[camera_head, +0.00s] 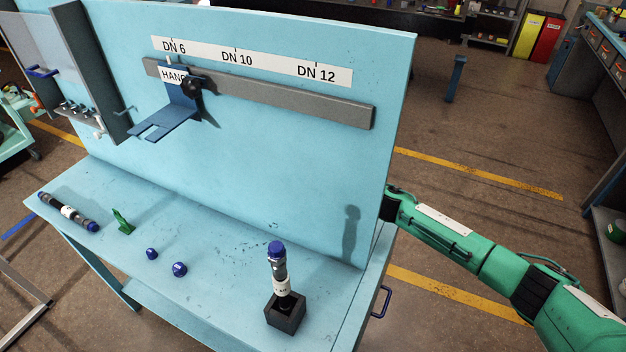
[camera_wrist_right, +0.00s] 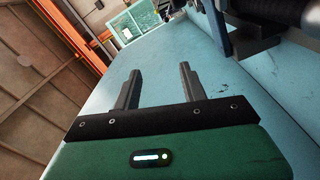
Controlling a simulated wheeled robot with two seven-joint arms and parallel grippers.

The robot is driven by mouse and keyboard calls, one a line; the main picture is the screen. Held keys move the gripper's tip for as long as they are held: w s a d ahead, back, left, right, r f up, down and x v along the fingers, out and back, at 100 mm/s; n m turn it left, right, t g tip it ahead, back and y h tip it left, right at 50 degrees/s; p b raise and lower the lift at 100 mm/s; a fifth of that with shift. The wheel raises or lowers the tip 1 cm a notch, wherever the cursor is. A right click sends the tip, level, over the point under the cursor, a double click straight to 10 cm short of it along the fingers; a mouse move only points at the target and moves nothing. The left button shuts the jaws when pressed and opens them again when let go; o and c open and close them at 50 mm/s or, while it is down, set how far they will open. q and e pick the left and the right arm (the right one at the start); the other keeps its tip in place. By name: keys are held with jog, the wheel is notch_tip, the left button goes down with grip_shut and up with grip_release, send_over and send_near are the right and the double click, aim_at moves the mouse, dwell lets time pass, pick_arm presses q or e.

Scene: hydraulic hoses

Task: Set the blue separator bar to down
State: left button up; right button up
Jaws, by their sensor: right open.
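A short dark blue bar (camera_head: 43,71) sits at the upper left, on the grey panel beside the dark upright plate; it looks roughly level, and I cannot tell its setting. My right arm comes in from the right and its end goes out of sight behind the board's right edge in the head view. In the right wrist view my right gripper (camera_wrist_right: 158,85) has its two fingers apart with nothing between them, near a light blue surface. My left gripper is in neither view.
A blue hanger bracket (camera_head: 165,120) hangs on the grey rail (camera_head: 300,98). On the bench are a hose piece (camera_head: 68,212), a green part (camera_head: 123,222), blue caps (camera_head: 152,254) and an upright hose piece (camera_head: 279,270) in a black block (camera_head: 286,316).

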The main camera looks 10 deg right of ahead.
jog(key=b+v, duration=0.2)
jog(key=v, duration=0.9)
